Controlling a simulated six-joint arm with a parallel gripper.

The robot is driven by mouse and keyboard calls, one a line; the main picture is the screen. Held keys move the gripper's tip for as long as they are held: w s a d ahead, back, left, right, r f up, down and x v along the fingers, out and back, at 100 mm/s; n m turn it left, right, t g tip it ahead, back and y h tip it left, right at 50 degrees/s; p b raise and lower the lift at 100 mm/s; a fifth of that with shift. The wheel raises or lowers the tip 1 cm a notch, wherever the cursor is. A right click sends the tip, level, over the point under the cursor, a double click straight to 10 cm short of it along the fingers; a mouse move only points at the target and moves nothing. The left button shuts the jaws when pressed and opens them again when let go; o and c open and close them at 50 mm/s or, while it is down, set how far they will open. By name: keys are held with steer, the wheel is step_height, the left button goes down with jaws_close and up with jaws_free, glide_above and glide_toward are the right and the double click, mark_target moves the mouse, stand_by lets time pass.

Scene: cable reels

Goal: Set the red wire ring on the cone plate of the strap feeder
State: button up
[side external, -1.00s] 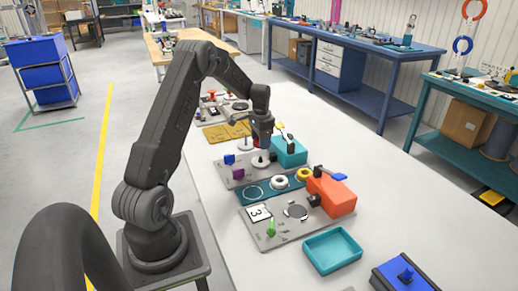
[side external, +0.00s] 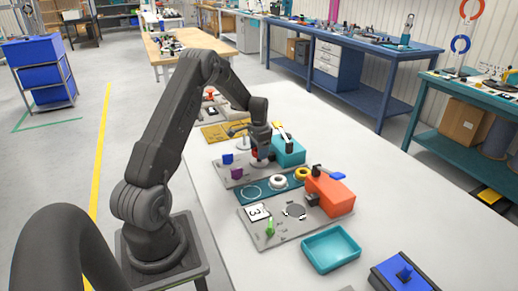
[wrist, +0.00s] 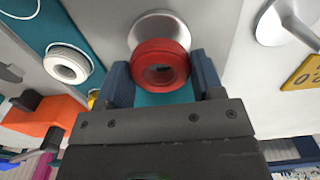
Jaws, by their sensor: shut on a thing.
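My gripper (wrist: 158,80) is shut on the red wire ring (wrist: 160,66), with one blue finger on each side of it. In the side external view my gripper (side external: 261,154) is low over the grey board beside the teal box (side external: 290,152), with a bit of red at its tip. Whether ring and plate touch I cannot tell.
A white ring (side external: 278,182) and a yellow ring (side external: 302,174) lie on the teal strip (side external: 258,196). An orange box (side external: 330,196) and a teal tray (side external: 331,249) stand nearer.

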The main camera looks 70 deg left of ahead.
steer(key=shift+f, duration=1.2)
steer(key=o, duration=1)
steer(key=shift+r, duration=0.1)
step_height(320, 180, up, 8)
steer(key=shift+f, duration=0.1)
